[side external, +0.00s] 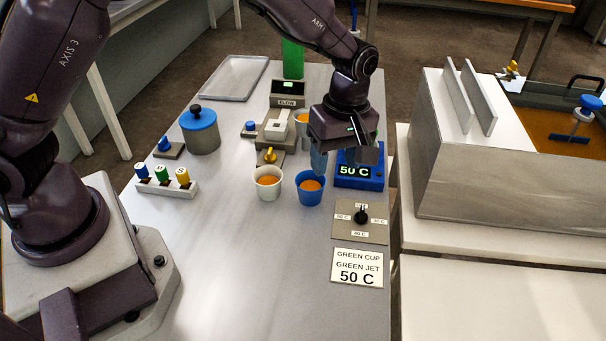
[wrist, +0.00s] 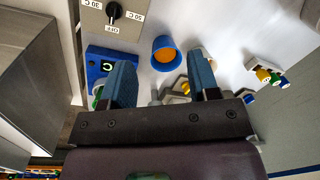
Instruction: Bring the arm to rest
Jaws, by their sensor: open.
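My gripper (side external: 345,165) is open and hangs above the far right part of the bench. In the wrist view, its two blue-grey fingers (wrist: 162,66) stand apart with nothing held between them. A blue cup with orange liquid (side external: 309,190) stands upright just below and in front of it. The cup also shows beyond the fingers in the wrist view (wrist: 165,42). A white cup with orange liquid (side external: 268,189) stands left of the blue cup. A blue heater box (side external: 371,183) with a "50 C" display is partly hidden behind my gripper.
A dial panel (side external: 345,234) and a "GREEN CUP, GREEN JET, 50 C" card (side external: 357,268) lie at the right edge. A three-knob block (side external: 165,190), blue-lidded pot (side external: 201,138) and flow unit (side external: 288,101) stand left and behind. The front bench is clear. A resin bath (side external: 560,130) stands right.

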